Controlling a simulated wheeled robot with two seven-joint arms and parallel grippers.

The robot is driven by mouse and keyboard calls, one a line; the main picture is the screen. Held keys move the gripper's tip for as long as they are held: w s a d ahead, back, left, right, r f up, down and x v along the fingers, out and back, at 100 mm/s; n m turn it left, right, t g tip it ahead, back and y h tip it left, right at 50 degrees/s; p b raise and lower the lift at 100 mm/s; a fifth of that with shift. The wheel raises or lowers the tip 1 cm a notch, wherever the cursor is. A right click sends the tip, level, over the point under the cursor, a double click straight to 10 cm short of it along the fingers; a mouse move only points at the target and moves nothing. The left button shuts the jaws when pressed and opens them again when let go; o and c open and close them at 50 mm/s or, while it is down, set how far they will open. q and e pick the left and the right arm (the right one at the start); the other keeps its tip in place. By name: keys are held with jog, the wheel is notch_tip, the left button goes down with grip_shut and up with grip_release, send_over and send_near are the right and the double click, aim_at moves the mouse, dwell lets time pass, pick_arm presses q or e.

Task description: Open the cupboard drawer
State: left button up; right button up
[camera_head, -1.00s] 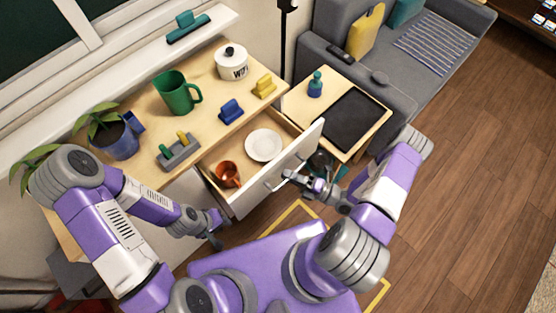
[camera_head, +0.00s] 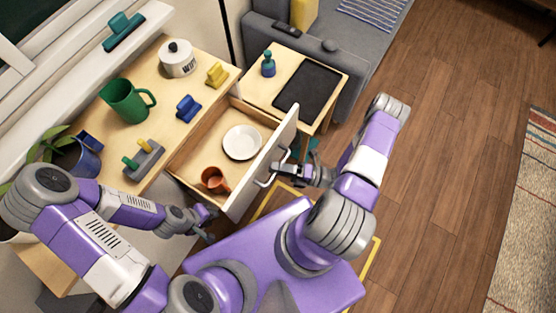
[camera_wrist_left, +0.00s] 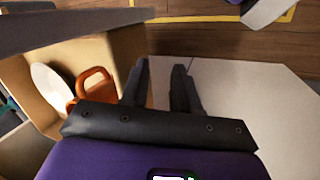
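The cupboard drawer (camera_head: 190,186) stands well open, its white front (camera_head: 246,193) far out from the cupboard. It holds a white plate (camera_head: 242,142) and an orange mug (camera_head: 215,180); the left wrist view also shows the plate (camera_wrist_left: 50,88) and the mug (camera_wrist_left: 94,84). My right gripper (camera_head: 281,170) is at the metal drawer handle (camera_head: 262,182) and appears shut on it; the fingertips are small in view. My left gripper (camera_head: 211,228) hangs just outside the drawer's left front corner. Its two fingers (camera_wrist_left: 161,82) are apart with nothing between them.
A side table with a black tray (camera_head: 307,92) stands right of the drawer. Wooden floor lies free further right.

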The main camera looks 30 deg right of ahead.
jog(key=shift+o, duration=0.4)
jog(key=shift+d, duration=0.1)
jog(key=v, duration=0.7)
jog(key=shift+s, duration=0.15)
jog(key=shift+d, duration=0.15)
